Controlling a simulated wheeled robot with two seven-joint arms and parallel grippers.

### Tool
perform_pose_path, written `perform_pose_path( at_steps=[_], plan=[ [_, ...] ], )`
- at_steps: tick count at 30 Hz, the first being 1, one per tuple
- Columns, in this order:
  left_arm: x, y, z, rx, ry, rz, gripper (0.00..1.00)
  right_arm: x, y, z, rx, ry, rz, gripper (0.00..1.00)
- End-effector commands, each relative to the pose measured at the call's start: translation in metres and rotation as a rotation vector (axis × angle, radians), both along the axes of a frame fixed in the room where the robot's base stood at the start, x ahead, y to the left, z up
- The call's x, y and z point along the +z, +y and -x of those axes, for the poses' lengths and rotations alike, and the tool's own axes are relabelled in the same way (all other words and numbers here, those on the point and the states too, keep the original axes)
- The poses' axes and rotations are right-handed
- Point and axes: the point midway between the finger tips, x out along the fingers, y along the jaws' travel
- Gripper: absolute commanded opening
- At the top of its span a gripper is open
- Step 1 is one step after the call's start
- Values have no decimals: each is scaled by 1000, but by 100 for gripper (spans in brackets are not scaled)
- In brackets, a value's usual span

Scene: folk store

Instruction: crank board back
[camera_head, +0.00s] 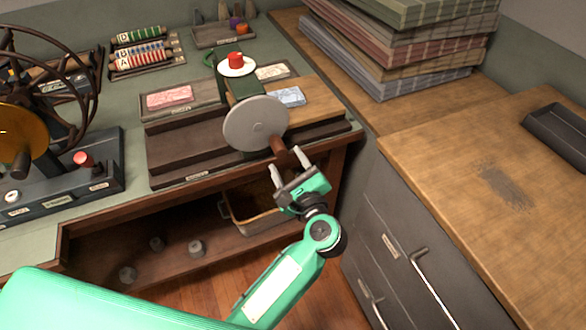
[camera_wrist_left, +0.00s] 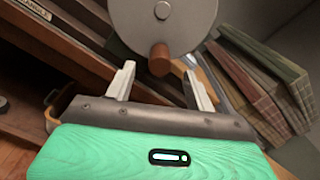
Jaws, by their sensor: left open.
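A grey crank disc (camera_head: 257,122) with a brown handle (camera_head: 279,147) stands at the front of a dark green device on a wooden board (camera_head: 185,160). The disc also shows in the left wrist view (camera_wrist_left: 190,22), with the handle (camera_wrist_left: 160,58) pointing toward the camera. My left gripper (camera_head: 286,162) is open, its fingers on either side of the handle's end. In the left wrist view the left gripper (camera_wrist_left: 159,72) has the handle centred between its fingertips, with gaps at both sides. I cannot tell how deep the handle sits between them. My right gripper is not in view.
Card trays (camera_head: 170,98) and a blue-white card (camera_head: 289,96) lie beside the device. A machine with a wheel (camera_head: 75,185) stands at left. Paper stacks (camera_head: 400,50) rise at back right. A grey drawer cabinet (camera_head: 400,240) is right of my arm. A bin (camera_head: 262,220) sits below the bench.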

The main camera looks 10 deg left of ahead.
Motion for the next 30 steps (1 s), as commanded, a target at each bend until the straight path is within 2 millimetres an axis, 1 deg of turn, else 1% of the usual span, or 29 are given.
perform_pose_path(
  at_steps=[9,14,23,29,30],
  plan=[
    [3,21,-31,1,-1,-2,55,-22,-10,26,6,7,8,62],
    [2,32,-47,1,0,-3,55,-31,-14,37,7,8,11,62],
    [-2,32,-47,1,1,2,55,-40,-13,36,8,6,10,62],
    [0,32,-48,0,0,0,55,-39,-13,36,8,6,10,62],
    [0,32,-48,0,0,0,51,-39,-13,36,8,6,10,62]
  ],
)
